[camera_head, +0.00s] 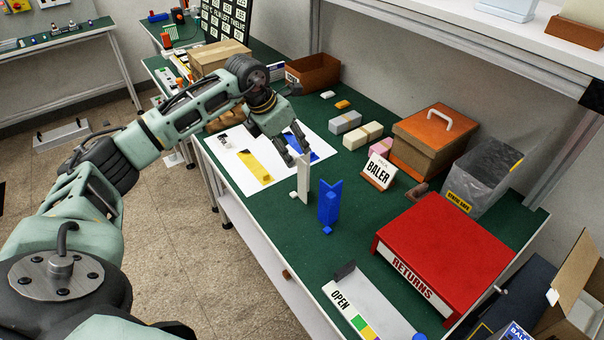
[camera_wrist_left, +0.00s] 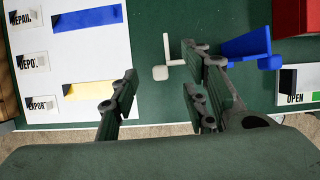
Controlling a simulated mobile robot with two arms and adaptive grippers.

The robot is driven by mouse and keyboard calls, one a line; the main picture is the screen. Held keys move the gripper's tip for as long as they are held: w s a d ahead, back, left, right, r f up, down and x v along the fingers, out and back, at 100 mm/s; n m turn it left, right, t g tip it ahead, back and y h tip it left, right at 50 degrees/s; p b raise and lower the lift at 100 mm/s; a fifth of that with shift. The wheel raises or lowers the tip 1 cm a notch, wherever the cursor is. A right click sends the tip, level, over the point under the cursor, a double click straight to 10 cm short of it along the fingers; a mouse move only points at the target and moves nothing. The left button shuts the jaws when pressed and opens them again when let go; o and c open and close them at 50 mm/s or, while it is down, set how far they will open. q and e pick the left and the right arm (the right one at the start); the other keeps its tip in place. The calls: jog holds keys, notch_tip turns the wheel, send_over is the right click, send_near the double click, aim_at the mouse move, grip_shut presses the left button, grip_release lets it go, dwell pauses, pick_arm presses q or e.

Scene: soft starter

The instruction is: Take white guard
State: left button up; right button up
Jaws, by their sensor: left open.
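The white guard (camera_head: 303,180) stands upright on the green table, a thin white piece with a small foot. In the left wrist view the white guard (camera_wrist_left: 167,50) lies ahead of the gap between my fingertips, closer to the right finger, which seems to hide part of it. My left gripper (camera_head: 292,152) is open and empty, just above and beside the guard's top in the head view. I cannot tell whether a finger touches it. My right gripper is not in view.
A blue guard (camera_head: 328,206) stands close by on the right. A white sheet (camera_head: 225,160) with yellow and blue shapes lies to the left. The BALER sign (camera_head: 378,171), red RETURNS stand (camera_head: 440,250) and OPEN tray (camera_head: 368,308) are to the right.

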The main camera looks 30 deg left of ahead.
aim_at(294, 156)
pick_arm(q)
jog(key=p+x, duration=0.2)
jog(key=x, duration=0.2)
jog(key=shift+d+f, duration=0.1)
jog(key=shift+f, duration=0.2)
jog(key=shift+w+f, duration=0.15)
jog(key=shift+f, duration=0.25)
jog(key=shift+c, duration=0.3)
grip_shut()
